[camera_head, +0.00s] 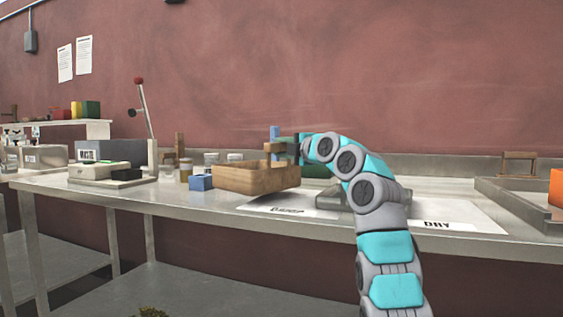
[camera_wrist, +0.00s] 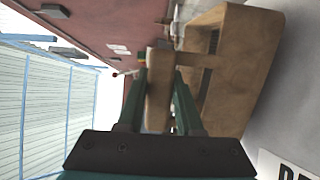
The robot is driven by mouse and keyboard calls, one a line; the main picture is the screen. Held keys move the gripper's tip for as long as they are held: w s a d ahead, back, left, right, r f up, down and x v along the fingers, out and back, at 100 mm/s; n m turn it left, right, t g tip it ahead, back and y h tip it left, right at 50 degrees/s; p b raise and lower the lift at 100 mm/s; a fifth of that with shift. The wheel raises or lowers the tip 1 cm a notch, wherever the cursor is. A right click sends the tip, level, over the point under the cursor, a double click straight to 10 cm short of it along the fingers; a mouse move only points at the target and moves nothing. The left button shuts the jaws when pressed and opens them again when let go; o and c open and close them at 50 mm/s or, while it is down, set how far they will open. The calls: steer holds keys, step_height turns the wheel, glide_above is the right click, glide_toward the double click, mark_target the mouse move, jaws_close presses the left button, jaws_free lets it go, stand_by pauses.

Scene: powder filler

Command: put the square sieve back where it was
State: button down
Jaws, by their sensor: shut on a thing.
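The square sieve (camera_head: 256,179) is a wooden box frame with an upright wooden handle, left of my arm in the head view. My gripper (camera_head: 287,148) is shut on its handle. In the wrist view, the green fingers of my gripper (camera_wrist: 160,88) close on the wooden handle, and the sieve (camera_wrist: 238,75) extends to the right with its mesh partly visible. The sieve appears to hang just above the bench, over the left end of the white labelled sheet (camera_head: 285,208). Its underside is hidden.
A blue block (camera_head: 201,182) and several small jars (camera_head: 235,158) stand left of and behind the sieve. A scale (camera_head: 105,171) is farther left. A grey piece (camera_head: 334,201) lies on the sheet behind my arm. A metal tray (camera_head: 517,203) with an orange box (camera_head: 556,187) is at right.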

steer(key=shift+w+f, duration=0.1)
steer(key=shift+f, duration=1.2)
steer(key=c, duration=0.6)
jaws_free()
steer(key=shift+b, duration=0.3)
steer(key=shift+o, duration=0.2)
steer(key=b+v, duration=0.4)
steer(key=v, duration=0.8)
steer(key=shift+r, duration=0.1)
